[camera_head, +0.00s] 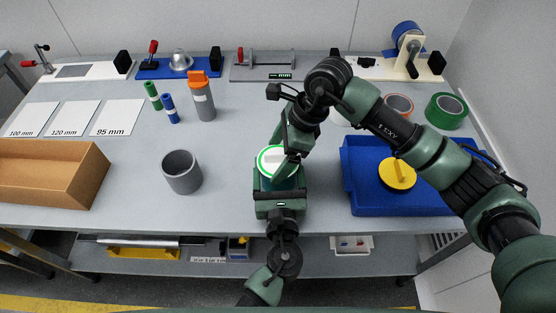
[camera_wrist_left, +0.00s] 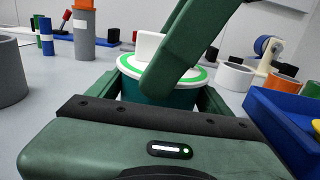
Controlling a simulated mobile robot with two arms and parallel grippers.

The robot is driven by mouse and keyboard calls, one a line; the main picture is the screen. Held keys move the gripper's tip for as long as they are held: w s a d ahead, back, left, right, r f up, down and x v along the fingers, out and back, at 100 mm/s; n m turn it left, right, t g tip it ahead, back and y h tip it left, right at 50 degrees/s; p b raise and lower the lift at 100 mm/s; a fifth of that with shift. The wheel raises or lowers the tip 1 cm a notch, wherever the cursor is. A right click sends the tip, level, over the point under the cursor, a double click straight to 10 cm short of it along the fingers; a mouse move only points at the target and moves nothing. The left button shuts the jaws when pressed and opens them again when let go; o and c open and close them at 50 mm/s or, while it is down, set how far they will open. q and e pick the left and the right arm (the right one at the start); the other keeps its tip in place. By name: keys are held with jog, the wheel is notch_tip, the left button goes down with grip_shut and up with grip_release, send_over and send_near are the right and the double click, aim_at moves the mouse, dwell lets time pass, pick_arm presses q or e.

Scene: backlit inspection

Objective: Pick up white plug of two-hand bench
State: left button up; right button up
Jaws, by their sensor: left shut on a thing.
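The white plug (camera_head: 268,160) has a green ring and an upright white grip. It sits on top of a dark teal cylinder (camera_wrist_left: 150,93), whose lower part is hidden. My left gripper (camera_head: 279,184) is shut around the teal cylinder near the front of the bench. In the left wrist view the plug (camera_wrist_left: 129,63) lies just beyond the gripper body. My right gripper (camera_head: 288,143) reaches down over the plug from above, beside its grip. A right finger covers part of the plug, and I cannot tell whether it touches the grip.
A grey ring (camera_head: 182,172) stands left of the plug. A blue tray (camera_head: 364,199) with a yellow plug (camera_head: 398,174) is to the right. A cardboard box (camera_head: 45,172) is at far left. Grey and orange (camera_head: 202,98), green and blue cylinders stand behind; fixtures line the back.

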aim_at(278, 152)
pick_arm(q)
jog(key=shift+s+f, duration=0.1)
jog(key=shift+f, duration=0.25)
pick_arm(e)
notch_tip(278, 152, up, 10)
jog(key=shift+r, duration=0.1)
pick_arm(q)
jog(key=o, duration=1.3)
jog(key=shift+o, duration=1.1)
jog(key=shift+r, duration=0.15)
jog(key=s, duration=1.1)
jog(key=shift+s+d, duration=0.3)
jog(key=shift+s, duration=0.05)
